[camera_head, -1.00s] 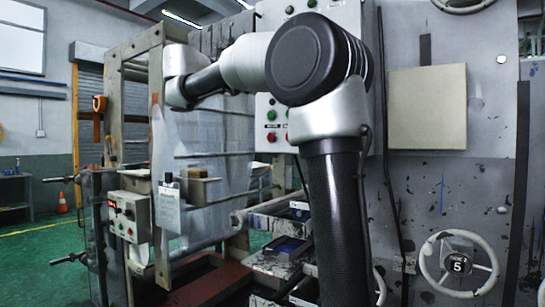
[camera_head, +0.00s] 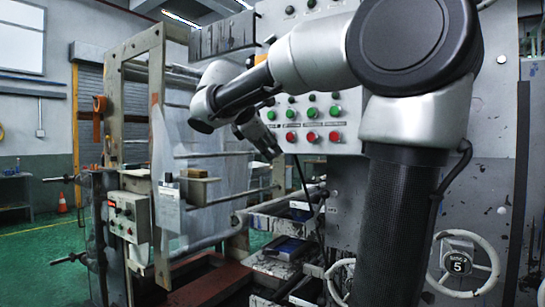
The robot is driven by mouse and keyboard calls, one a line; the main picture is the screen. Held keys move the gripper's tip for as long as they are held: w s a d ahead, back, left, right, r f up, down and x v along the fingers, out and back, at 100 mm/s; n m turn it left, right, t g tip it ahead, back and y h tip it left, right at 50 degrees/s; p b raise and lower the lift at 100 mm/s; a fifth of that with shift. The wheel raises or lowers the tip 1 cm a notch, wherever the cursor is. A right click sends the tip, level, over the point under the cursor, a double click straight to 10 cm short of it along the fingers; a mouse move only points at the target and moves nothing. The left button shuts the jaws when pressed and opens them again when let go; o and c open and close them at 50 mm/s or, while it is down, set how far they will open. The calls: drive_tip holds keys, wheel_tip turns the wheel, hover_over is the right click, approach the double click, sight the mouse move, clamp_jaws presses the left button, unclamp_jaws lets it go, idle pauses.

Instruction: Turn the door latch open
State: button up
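My gripper (camera_head: 266,146) is in front of the machine's grey control panel, left of the red buttons. It points down and to the right. It is small and dark at this distance, so I cannot tell whether its fingers are open or shut. No object shows in it. I cannot make out a door latch for certain in this view. My arm crosses the right half of the picture and hides part of the panel and the machine behind it.
Green and red buttons (camera_head: 311,136) sit on the panel. A white handwheel (camera_head: 443,286) is at the lower right. A roller frame (camera_head: 164,160) with film stands left of centre, with a small control box (camera_head: 131,213). An orange cone (camera_head: 62,203) stands on open green floor.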

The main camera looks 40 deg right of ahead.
drive_tip(key=s+f, duration=0.2)
drive_tip(key=shift+s+a+f+y, duration=0.15)
drive_tip(key=shift+f+y, duration=0.2)
drive_tip(key=shift+y, duration=0.05)
